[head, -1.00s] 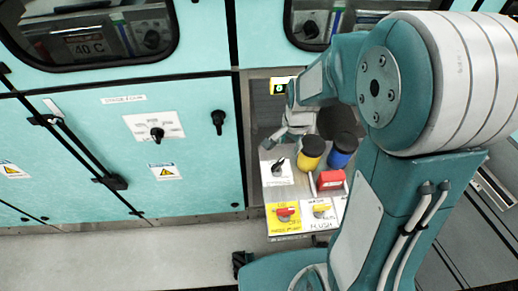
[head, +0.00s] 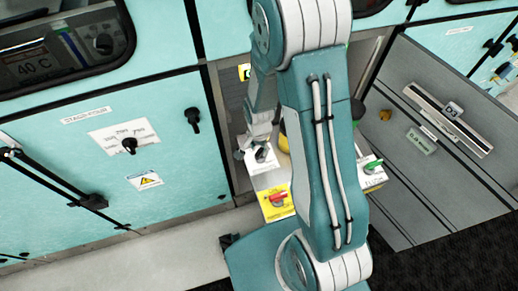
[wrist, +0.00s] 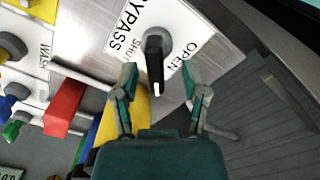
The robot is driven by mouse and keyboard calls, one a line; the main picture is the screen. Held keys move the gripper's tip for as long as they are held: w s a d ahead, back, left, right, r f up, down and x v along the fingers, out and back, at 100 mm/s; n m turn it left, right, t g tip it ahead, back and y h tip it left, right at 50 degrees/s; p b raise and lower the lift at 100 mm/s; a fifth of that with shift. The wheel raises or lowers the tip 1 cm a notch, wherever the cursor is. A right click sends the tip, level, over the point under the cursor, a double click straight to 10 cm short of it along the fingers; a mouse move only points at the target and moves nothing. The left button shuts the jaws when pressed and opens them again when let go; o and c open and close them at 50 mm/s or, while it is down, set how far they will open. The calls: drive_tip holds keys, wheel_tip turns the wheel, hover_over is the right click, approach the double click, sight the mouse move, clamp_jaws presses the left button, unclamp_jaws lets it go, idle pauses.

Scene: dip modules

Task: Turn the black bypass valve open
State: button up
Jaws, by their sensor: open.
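The black bypass valve (wrist: 154,50) sits on a white plate (wrist: 115,45) marked BYPASS, SHUT and OPEN in the wrist view. Its white-tipped handle points down the picture, towards my gripper, between the SHUT and OPEN words. My gripper (wrist: 160,82) is open, with one finger on each side of the handle's tip; clear gaps show, and I cannot tell the depth. In the head view the bypass valve (head: 261,153) is small on its plate, with my gripper (head: 255,137) close by it and my arm over the panel.
A red handle (head: 278,199) and a green handle (head: 373,167) flank my arm. Teal cabinets (head: 170,95) stand behind.

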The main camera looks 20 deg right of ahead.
drive_tip(key=shift+f, duration=0.7)
drive_tip(key=shift+d, duration=0.45)
drive_tip(key=shift+a, duration=0.1)
clamp_jaws()
drive_tip(key=shift+a, duration=0.1)
drive_tip(key=shift+n, duration=0.3)
drive_tip(key=n, duration=0.4)
drive_tip(key=shift+f, duration=0.1)
drive_tip(key=n, duration=0.5)
drive_tip(key=shift+s+n, duration=0.1)
drive_tip(key=shift+n, duration=0.2)
